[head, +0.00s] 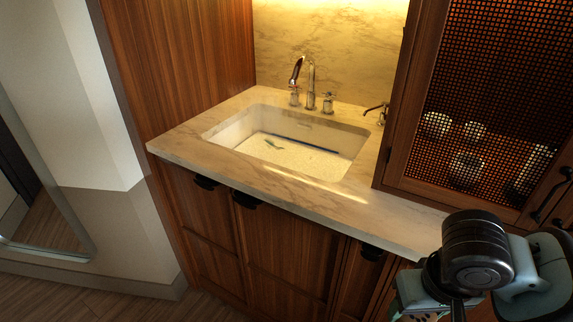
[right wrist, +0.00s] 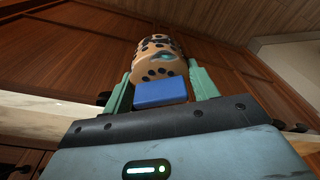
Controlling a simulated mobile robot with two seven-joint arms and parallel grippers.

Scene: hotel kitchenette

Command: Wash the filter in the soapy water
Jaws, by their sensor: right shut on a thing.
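My right gripper (right wrist: 163,84) is shut on a tan, rounded cylinder with dark holes, the filter (right wrist: 158,55), held between its two green fingers in the right wrist view. A blue block (right wrist: 162,93) shows between the fingers below it; I cannot tell what it belongs to. In the head view my right arm is at the lower right, in front of the counter, and the filter cannot be made out there. The sink (head: 223,127) is set in the marble counter, with pale, speckled soapy water (head: 300,158) in it. My left gripper is not in view.
A mesh-front cabinet (head: 470,100) stands on the right. The counter front (head: 300,192) is clear.

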